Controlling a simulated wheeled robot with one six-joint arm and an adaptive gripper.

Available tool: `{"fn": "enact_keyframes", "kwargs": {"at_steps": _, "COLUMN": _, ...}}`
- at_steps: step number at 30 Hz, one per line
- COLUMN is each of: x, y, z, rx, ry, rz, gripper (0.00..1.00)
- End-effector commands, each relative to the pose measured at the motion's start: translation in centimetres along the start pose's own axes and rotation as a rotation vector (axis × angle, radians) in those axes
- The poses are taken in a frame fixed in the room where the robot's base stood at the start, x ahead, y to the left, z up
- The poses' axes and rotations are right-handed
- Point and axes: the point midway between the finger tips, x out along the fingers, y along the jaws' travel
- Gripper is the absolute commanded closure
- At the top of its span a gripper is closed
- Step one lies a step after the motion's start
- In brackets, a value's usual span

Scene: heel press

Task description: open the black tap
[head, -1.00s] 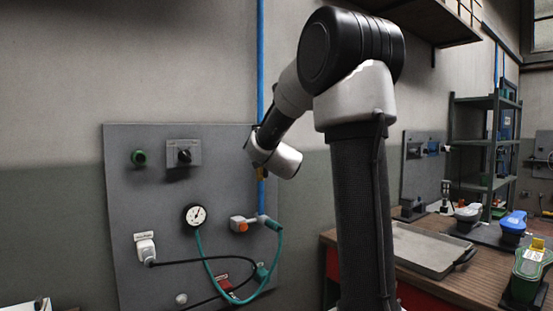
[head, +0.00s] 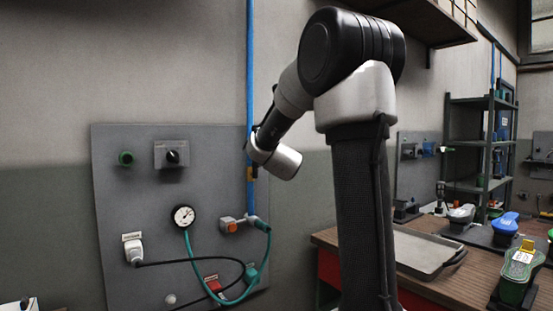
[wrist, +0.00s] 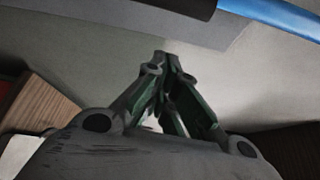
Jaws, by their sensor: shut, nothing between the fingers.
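No part in view is clearly the black tap. A black knob (head: 172,156) on a grey plate sits on the grey wall panel (head: 120,215), in the head view. A blue pipe (head: 249,60) runs down the wall with a small yellow-orange fitting (head: 251,173) beside my wrist; a dark part above it is too small to identify. My gripper (wrist: 165,62) shows in the wrist view with its fingertips together and nothing between them. In the head view my wrist hides it. The pipe (wrist: 285,18) and the panel's edge cross the top of the wrist view, apart from the fingers.
At right a wooden bench (head: 440,290) holds a grey tray (head: 420,250). A shelf (head: 430,20) overhangs above.

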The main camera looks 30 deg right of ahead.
Motion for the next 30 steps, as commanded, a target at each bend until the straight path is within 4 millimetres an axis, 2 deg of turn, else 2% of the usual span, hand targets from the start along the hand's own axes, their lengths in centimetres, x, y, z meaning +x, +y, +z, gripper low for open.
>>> {"fn": "enact_keyframes", "kwargs": {"at_steps": 9, "x": -5.2, "y": 0.1, "z": 0.0, "rx": 0.001, "ry": -0.001, "rz": -0.001, "gripper": 1.00}}
{"fn": "enact_keyframes", "kwargs": {"at_steps": 15, "x": -7.8, "y": 0.2, "z": 0.0, "rx": 0.000, "ry": -0.001, "rz": -0.001, "gripper": 1.00}}
{"fn": "enact_keyframes", "kwargs": {"at_steps": 20, "x": -8.4, "y": 0.3, "z": 0.0, "rx": 0.000, "ry": 0.000, "rz": 0.000, "gripper": 1.00}}
{"fn": "enact_keyframes", "kwargs": {"at_steps": 30, "x": -8.4, "y": 0.3, "z": 0.0, "rx": 0.000, "ry": 0.000, "rz": 0.001, "gripper": 1.00}}
